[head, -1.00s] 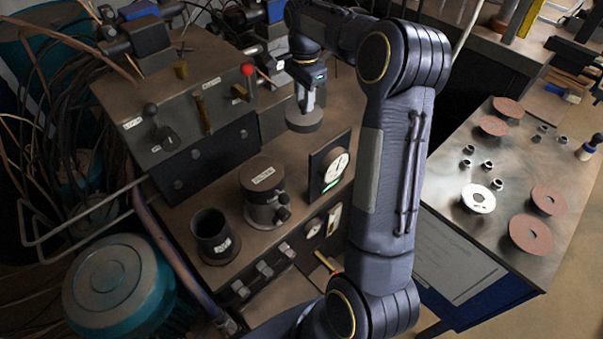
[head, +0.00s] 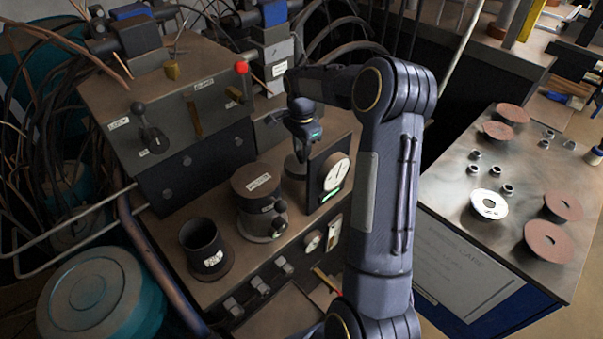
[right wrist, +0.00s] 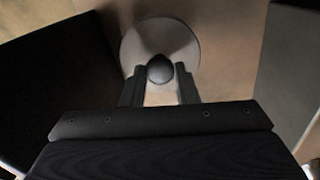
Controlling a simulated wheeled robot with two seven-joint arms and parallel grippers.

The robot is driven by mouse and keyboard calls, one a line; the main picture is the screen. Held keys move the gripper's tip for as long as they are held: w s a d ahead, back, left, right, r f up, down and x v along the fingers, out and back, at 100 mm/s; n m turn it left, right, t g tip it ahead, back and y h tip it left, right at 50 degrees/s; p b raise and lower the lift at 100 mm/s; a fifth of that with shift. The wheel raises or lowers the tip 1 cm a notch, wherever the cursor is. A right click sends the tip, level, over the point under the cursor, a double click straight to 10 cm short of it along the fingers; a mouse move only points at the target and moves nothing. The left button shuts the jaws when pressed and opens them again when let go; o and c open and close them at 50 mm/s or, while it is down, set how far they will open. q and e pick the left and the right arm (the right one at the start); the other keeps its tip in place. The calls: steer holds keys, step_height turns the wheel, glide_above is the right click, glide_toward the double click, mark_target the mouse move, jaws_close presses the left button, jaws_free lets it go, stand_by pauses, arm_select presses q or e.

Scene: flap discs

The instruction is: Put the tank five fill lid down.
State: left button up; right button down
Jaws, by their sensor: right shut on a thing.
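My right gripper (head: 303,140) is behind the gauge box, above the brown bench top. In the right wrist view its two fingers (right wrist: 160,76) are shut on the dark round knob of a grey disc-shaped lid (right wrist: 160,35). In the head view the lid (head: 294,167) shows as a grey rim below the gripper, partly hidden by the gauge box. I cannot tell whether it touches the surface beneath. No tank number is readable. My left gripper is not in view.
A gauge box (head: 318,188) stands just in front of the lid. A capped cylinder (head: 258,205) and an open dark cup (head: 201,238) stand left. A lever box (head: 180,95) is behind. A metal table (head: 470,150) with discs and nuts is right.

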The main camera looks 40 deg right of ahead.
mark_target(302, 162)
step_height(302, 162, down, 6)
steer(key=shift+f, duration=0.25)
steer(key=c, duration=1.6)
jaws_free()
steer(key=shift+f, duration=0.15)
steer(key=o, duration=0.5)
